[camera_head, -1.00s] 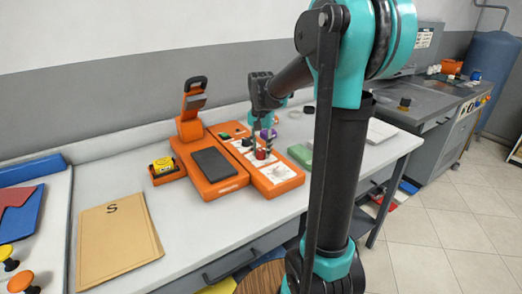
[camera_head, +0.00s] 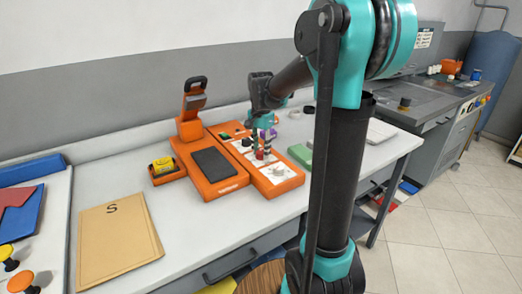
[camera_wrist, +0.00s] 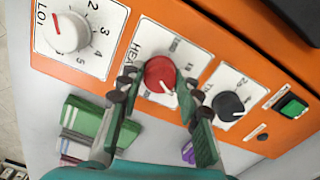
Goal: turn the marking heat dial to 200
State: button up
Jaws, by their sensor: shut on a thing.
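The marking heat dial is a round red knob (camera_wrist: 160,73) with a white pointer mark, on a white scale plate lettered "HEA…" on the orange control box (camera_wrist: 207,28). In the wrist view its mark points toward the bottom of the picture, slightly right. The scale numbers around it are too small or covered to read surely. My gripper (camera_wrist: 157,79) is shut on the red knob, one finger on each side. In the head view the knob (camera_head: 261,155) is small and partly hidden by my gripper (camera_head: 266,148).
A green switch (camera_wrist: 291,107) is farther right. A green block (camera_head: 299,154) lies beside the box. A tan folder marked S (camera_head: 118,243) lies at left on the table.

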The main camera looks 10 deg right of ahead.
aim_at(261, 151)
jog(key=o, duration=1.2)
jog(key=shift+c, duration=0.2)
notch_tip(261, 151, up, 12)
